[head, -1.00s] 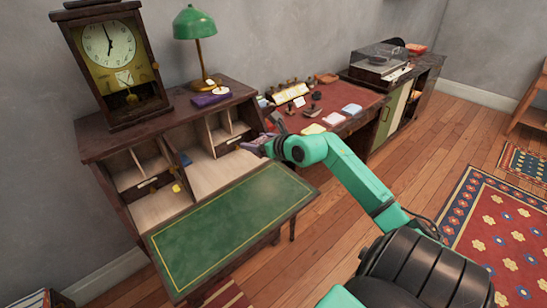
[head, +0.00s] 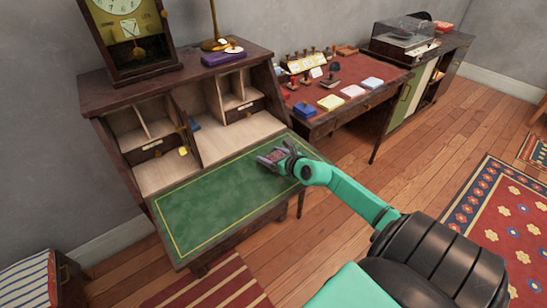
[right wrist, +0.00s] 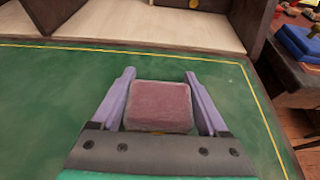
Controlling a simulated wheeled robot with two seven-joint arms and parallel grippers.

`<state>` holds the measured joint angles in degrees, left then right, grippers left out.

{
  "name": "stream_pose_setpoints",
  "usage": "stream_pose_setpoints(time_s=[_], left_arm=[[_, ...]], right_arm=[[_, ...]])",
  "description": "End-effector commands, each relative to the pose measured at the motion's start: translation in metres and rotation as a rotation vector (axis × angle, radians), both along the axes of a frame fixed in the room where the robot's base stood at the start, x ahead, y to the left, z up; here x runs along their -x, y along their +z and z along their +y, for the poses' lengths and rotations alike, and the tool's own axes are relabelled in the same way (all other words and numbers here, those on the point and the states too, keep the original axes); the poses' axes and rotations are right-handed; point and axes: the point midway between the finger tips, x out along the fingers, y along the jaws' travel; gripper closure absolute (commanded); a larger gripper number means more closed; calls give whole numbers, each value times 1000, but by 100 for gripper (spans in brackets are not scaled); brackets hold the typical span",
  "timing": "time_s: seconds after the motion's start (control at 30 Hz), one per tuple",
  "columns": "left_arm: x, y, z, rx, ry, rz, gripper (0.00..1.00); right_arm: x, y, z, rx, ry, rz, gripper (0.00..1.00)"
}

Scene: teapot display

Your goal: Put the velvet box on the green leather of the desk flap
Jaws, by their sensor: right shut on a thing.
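The velvet box (right wrist: 160,106) is a small dusty-red block with rounded edges. My right gripper (right wrist: 160,74) is shut on it, one lilac finger on each side. In the head view my right gripper (head: 268,157) is over the far right part of the desk flap, and the box is small and partly covered by the fingers. The flap is folded down, with green leather (head: 210,205) edged by a gold line. The leather under the box is bare. I cannot tell whether the box touches it. My left gripper is not in view.
The desk's open pigeonholes (head: 160,140) rise behind the flap. A clock (head: 128,35), a lamp (head: 214,30) and a purple book (head: 222,57) stand on top. A red-topped table (head: 345,75) with stamps and pads is at right. Most of the leather is clear.

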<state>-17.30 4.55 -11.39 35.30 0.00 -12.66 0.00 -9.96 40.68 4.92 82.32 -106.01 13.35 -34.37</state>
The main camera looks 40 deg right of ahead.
Motion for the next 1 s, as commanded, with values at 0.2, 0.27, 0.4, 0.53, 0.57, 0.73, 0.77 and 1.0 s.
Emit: stream_pose_setpoints(time_s=[0.2, 0.27, 0.4, 0.53, 0.57, 0.73, 0.77, 1.0], left_arm=[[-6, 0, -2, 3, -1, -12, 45], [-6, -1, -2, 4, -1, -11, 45], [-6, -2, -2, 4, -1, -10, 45], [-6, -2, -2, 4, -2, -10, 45], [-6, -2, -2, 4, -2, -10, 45], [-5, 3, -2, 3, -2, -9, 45], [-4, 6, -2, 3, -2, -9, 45], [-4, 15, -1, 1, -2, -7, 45]], right_arm=[[0, 0, 0, 0, 0, -2, 81], [0, -2, 0, 0, 0, -2, 81], [0, -3, 0, 0, 0, -1, 4], [0, -3, 0, 0, 0, -1, 0], [0, -3, 0, 0, 0, -1, 0], [0, 3, 0, 0, 0, -2, 0], [0, 6, 0, 0, 0, -2, 0], [32, 16, 0, 0, 1, 3, 0]])
